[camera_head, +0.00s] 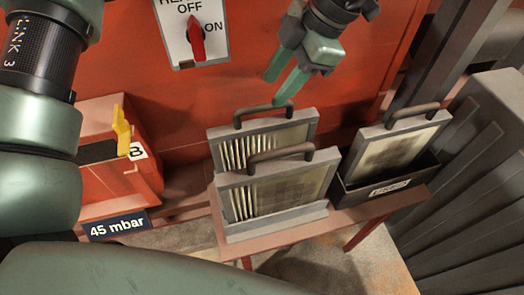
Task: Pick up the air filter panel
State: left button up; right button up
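Three framed air filter panels with dark top handles show. A rear panel (308,131) and a front panel (287,197) stand upright, one behind the other, on a reddish stand. Both have pale pleats at the left and a greyer area at the right. A third, dirtier-looking panel (394,147) stands in a dark bin (398,187) at the right. I cannot tell whether a fingertip touches that handle.
The reddish stand (356,213) holds the panels and bin. A red wall with an ON/OFF switch (196,42) rises behind. At the left is a red box (103,182) with a yellow lever (121,130) and a "45 mbar" sign (117,226). Dark ribbed machinery (465,180) closes off the right.

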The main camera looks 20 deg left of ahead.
aim_at(268, 104)
pick_arm(q)
jog(key=shift+x, duration=0.9)
jog(key=x, duration=0.3)
jog(key=p+x, duration=0.1)
jog(key=x, duration=0.1)
jog(key=shift+w+d+f, duration=0.1)
jog(key=shift+d+f, duration=0.2)
jog(key=shift+d, duration=0.05)
jog(key=shift+c, duration=0.3)
grip_shut()
jog(key=shift+r, duration=0.1)
